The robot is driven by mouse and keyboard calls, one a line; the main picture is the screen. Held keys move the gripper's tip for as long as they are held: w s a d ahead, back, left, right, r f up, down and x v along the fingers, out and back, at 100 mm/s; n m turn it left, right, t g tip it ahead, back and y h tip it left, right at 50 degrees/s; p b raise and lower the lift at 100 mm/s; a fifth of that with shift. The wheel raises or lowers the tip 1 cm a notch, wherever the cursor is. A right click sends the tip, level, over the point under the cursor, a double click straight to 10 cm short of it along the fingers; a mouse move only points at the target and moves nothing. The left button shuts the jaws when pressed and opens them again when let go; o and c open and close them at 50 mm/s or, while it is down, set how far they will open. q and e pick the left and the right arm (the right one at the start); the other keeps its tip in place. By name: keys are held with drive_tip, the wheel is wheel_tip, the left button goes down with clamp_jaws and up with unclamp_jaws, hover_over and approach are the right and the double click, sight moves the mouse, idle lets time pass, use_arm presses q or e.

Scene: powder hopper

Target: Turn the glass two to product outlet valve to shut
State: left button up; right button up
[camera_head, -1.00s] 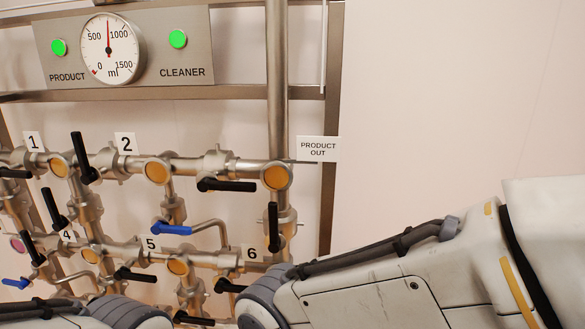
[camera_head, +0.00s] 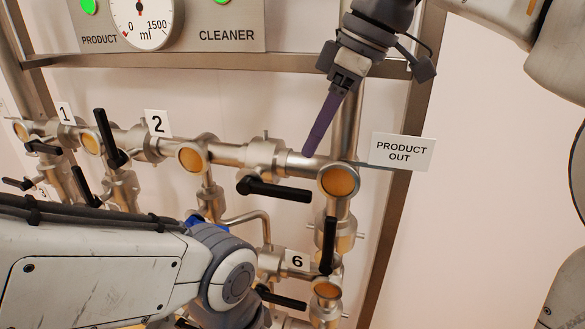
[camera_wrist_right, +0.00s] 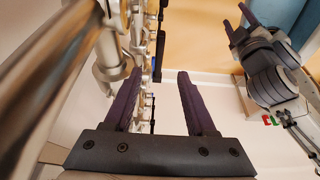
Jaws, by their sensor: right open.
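The glass two to product outlet valve (camera_head: 265,155) sits on the upper pipe, between glass two (camera_head: 192,158) and the round outlet glass (camera_head: 339,181). Its black lever (camera_head: 274,189) lies nearly along the pipe, pointing right and slightly down. My right gripper (camera_head: 314,148) reaches down from the top, its purple fingers seen edge-on above the lever and overlapping the pipe in the picture. In the right wrist view the right gripper (camera_wrist_right: 158,75) is open and empty, with a black lever (camera_wrist_right: 159,50) beyond the fingers. My left gripper (camera_wrist_right: 237,18) shows there with its fingers apart.
The PRODUCT OUT sign (camera_head: 402,151) projects right of the outlet glass. A black lever (camera_head: 328,245) hangs below that glass. The upper frame rail (camera_head: 230,62) crosses above the pipes. My left forearm covers the lower left pipework. The wall at right is clear.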

sight(290, 188)
drive_tip(key=x, duration=1)
clamp_jaws()
idle(1.3)
